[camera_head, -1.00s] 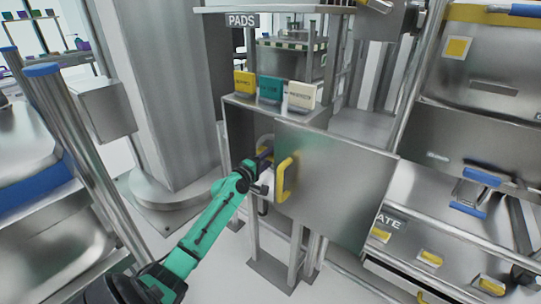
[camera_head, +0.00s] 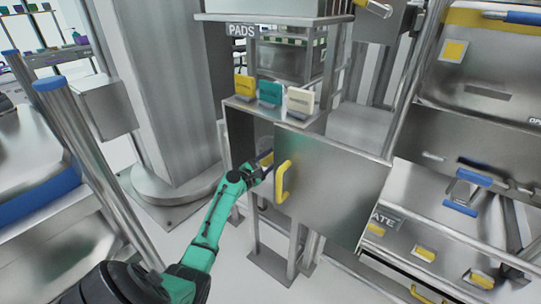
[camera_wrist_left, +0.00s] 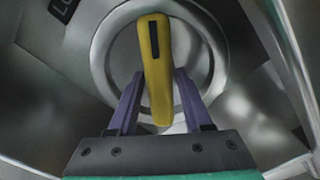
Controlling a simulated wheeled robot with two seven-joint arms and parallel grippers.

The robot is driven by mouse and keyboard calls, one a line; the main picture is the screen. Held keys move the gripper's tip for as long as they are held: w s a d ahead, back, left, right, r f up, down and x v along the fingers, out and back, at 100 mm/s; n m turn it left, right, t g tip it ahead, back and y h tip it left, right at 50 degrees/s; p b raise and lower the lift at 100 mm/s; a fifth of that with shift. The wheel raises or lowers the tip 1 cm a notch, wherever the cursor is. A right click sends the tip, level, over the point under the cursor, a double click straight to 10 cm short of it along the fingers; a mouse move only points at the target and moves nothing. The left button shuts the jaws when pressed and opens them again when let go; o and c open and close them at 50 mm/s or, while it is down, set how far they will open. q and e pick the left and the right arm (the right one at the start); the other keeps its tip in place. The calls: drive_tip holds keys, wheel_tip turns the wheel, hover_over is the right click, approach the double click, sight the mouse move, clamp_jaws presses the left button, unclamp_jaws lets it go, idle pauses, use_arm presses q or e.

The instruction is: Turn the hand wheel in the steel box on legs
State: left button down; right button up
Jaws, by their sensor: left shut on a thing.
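The steel box on legs (camera_head: 238,132) stands in the middle of the head view, with its door (camera_head: 340,185) swung open toward the right. The hand wheel is a pale grey ring (camera_wrist_left: 102,52) with a yellow grip bar (camera_wrist_left: 156,45) across it, inside the box in the left wrist view. My left gripper (camera_head: 266,160) reaches into the box opening from the left. In the wrist view its two purple fingers (camera_wrist_left: 158,88) are shut on the yellow bar, one on each side. In the head view the door and my gripper hide most of the wheel. My right gripper is not in view.
The open door's yellow handle (camera_head: 283,181) is close to the right of my left gripper. Yellow, teal and cream pads (camera_head: 270,94) stand on top of the box. A thick column (camera_head: 155,90) is to the left; steel panels and rails (camera_head: 440,235) are to the right.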

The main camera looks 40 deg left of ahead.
use_arm(q)
drive_tip(key=n+p, duration=0.3)
drive_tip(key=n, duration=0.2)
drive_tip(key=shift+d+n, duration=0.15)
drive_tip(key=shift+n, duration=0.15)
drive_tip(key=shift+n+p, duration=0.45)
drive_tip(key=shift+n, duration=0.45)
drive_tip(key=shift+d+f+n, duration=0.1)
drive_tip(key=shift+f+n, duration=0.05)
drive_tip(key=shift+n, duration=0.25)
drive_tip(key=c, duration=0.6)
unclamp_jaws()
drive_tip(key=shift+o, duration=0.2)
drive_tip(key=s+p, duration=0.2)
drive_tip(key=s, duration=1.2)
drive_tip(key=shift+s+d, duration=0.15)
drive_tip(key=shift+s, duration=0.15)
